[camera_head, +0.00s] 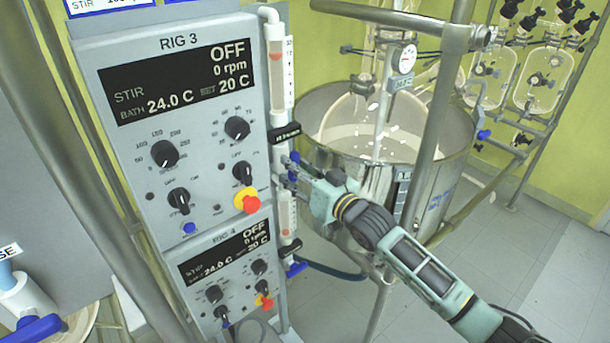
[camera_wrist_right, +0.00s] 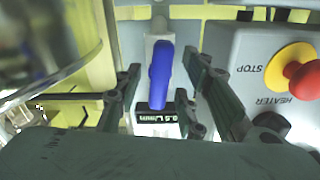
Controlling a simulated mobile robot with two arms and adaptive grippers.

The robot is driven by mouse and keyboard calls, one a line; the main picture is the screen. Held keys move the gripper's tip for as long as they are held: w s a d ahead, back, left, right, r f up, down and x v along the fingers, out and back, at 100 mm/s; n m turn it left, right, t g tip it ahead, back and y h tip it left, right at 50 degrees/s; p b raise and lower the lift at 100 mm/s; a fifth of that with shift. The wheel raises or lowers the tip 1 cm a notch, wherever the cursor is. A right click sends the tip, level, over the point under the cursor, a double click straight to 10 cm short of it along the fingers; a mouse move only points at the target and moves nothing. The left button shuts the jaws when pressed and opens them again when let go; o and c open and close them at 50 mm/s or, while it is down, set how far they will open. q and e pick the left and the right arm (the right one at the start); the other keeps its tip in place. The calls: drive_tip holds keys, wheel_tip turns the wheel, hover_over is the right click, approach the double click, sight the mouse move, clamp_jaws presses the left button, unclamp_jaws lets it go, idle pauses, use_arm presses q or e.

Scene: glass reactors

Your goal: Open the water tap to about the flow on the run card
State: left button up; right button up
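The water tap's blue lever (camera_head: 294,160) is on the right side of the RIG 3 panel, below a clear flow tube (camera_head: 277,75) with a red float. In the right wrist view the blue lever (camera_wrist_right: 161,73) stands between my fingers, with gaps on both sides. A small dark label (camera_wrist_right: 152,117) ending in "L/min" shows below it, partly covered. My right gripper (camera_head: 284,178) is open at the tap; its fingertips (camera_wrist_right: 163,85) flank the lever without visible contact. My left gripper is not in view.
The RIG 3 panel (camera_head: 190,60) reads OFF, 0 rpm; its red-yellow stop button (camera_head: 247,200) is near my right gripper. A second blue tap lever (camera_head: 297,270) is below. A steel bath (camera_head: 335,175) stands behind right. A card (camera_head: 110,5) is cut off at the top.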

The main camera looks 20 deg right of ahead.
drive_tip(key=v, duration=1.2)
drive_tip(key=shift+w+a, duration=0.1)
drive_tip(key=d+f+m+g+h, duration=0.1)
drive_tip(key=d+f+h, duration=0.15)
drive_tip(key=f, duration=0.65)
drive_tip(key=d+f+m+g+h, duration=0.1)
drive_tip(key=d+f, duration=0.2)
drive_tip(key=f, duration=0.7)
drive_tip(key=s+d+f+g+h+b, duration=0.15)
drive_tip(key=s+f, duration=0.35)
drive_tip(key=f, duration=0.6)
drive_tip(key=s+d+f+g+h, duration=0.1)
drive_tip(key=s+d+f+g, duration=0.3)
drive_tip(key=f, duration=0.8)
drive_tip(key=s+a+f+g+b, duration=0.1)
drive_tip(key=s+a+f+g, duration=0.15)
drive_tip(key=s+f, duration=0.65)
drive_tip(key=s+a+f+g, duration=0.2)
drive_tip(key=s+a+f, duration=0.1)
drive_tip(key=s+f, duration=0.6)
drive_tip(key=s+a+f+n+g, duration=0.1)
drive_tip(key=s+a+f+g, duration=0.1)
drive_tip(key=s, duration=0.9)
drive_tip(key=s+a+f+n+g, duration=0.1)
drive_tip(key=s+a+f, duration=0.3)
drive_tip(key=s, duration=0.7)
drive_tip(key=shift+s+f+g+b, duration=0.15)
drive_tip(key=shift+f+g+b, duration=0.35)
drive_tip(key=shift+f, duration=0.4)
